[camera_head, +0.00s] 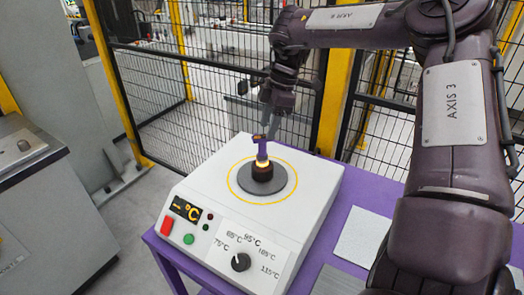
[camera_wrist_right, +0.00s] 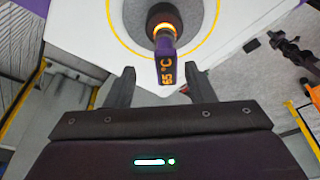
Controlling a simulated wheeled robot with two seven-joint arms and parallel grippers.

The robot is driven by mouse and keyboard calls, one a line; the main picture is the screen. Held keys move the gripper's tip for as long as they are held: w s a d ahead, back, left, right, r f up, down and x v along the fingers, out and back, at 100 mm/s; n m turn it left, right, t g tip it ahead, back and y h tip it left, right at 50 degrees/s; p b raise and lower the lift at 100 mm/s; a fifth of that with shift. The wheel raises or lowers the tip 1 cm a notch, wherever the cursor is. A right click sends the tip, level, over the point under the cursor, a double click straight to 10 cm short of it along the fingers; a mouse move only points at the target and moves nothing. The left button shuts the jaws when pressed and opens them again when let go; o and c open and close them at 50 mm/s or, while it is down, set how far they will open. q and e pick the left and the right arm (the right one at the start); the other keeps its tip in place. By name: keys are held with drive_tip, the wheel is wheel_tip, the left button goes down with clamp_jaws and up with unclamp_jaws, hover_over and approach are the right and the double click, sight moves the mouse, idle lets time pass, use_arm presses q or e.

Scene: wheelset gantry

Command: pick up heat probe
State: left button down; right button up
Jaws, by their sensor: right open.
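The heat probe (camera_head: 262,148) stands upright on the dark holder at the middle of the white heater box (camera_head: 313,190). It has a purple handle and a glowing orange ring at its base. In the right wrist view the probe (camera_wrist_right: 166,60) shows "65 °C" on its handle. My right gripper (camera_head: 270,120) is above the probe. In the right wrist view my right gripper (camera_wrist_right: 158,88) is open, its two fingers apart on either side of the handle's upper end. I cannot tell whether a finger touches it. My left gripper is not in view.
The heater box has a °C display (camera_head: 186,209), a red button (camera_head: 167,225), a green button (camera_head: 188,239) and a temperature knob (camera_head: 241,262). It stands on a purple table (camera_head: 385,205) with a grey plate (camera_head: 363,237) at right. A black mesh fence (camera_head: 225,75) stands behind.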

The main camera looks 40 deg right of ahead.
sight(263, 136)
drive_tip(key=shift+s+a+f, duration=0.1)
drive_tip(key=shift+a+f, duration=0.4)
drive_tip(key=shift+f, duration=0.25)
drive_tip(key=p+x, duration=0.1)
drive_tip(key=x, duration=0.1)
drive_tip(key=p+x, duration=0.1)
drive_tip(key=x, duration=0.2)
drive_tip(key=shift+a, duration=0.25)
drive_tip(key=shift+r, duration=0.1)
clamp_jaws()
